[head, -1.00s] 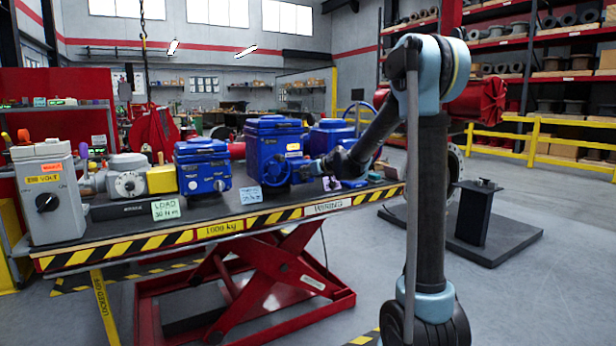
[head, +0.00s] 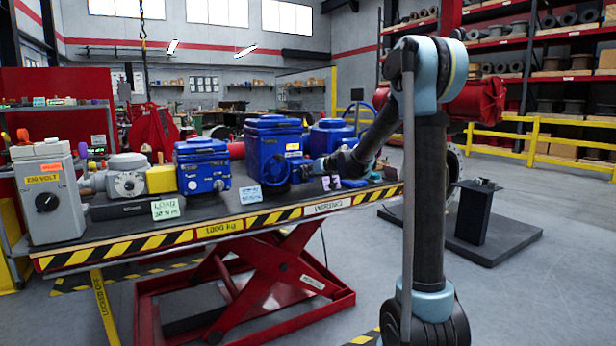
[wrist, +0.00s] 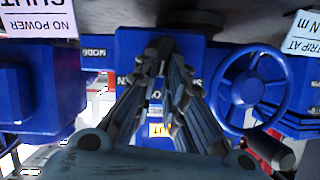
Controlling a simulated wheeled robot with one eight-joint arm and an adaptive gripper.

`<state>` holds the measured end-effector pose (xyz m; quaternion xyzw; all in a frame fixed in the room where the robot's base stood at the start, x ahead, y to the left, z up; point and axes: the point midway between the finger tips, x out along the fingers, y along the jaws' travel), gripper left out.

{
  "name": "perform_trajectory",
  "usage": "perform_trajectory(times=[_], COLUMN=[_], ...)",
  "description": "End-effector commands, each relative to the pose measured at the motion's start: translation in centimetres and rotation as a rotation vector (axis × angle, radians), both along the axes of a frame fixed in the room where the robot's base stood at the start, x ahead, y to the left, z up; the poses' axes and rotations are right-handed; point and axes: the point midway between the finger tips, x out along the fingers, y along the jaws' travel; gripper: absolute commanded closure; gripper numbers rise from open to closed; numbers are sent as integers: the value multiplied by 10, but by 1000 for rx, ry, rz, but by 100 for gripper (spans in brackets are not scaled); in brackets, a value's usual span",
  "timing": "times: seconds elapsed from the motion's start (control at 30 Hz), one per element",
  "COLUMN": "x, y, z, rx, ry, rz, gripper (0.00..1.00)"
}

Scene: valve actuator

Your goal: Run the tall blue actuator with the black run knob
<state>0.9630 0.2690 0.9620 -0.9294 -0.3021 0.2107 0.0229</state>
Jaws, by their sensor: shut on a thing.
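The tall blue actuator (head: 272,142) stands on the lift table in the head view, with a blue handwheel on its front. In the wrist view its blue front (wrist: 128,48) fills the middle, with the handwheel (wrist: 248,90) to the right and partly covered lettering behind the fingers. My gripper (wrist: 165,52) is at this front, beside the handwheel, with its fingers closed together on a small part there. The fingers hide that part; its place fits the black run knob. In the head view my gripper (head: 312,169) is at the actuator's right front.
A smaller blue actuator (head: 202,167) stands to the left and another blue unit (head: 332,134) to the right. A grey box with a black knob (head: 48,190) stands at the table's left end. Small cards stand along the table's front edge (head: 215,229).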

Motion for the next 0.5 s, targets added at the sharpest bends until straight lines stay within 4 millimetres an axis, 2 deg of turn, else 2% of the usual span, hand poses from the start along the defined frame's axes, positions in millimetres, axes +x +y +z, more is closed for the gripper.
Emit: perform_trajectory(times=[0.5], x=[7], y=[-10], z=[-5], rx=[352], ry=[237], rz=[-1], gripper=[100])
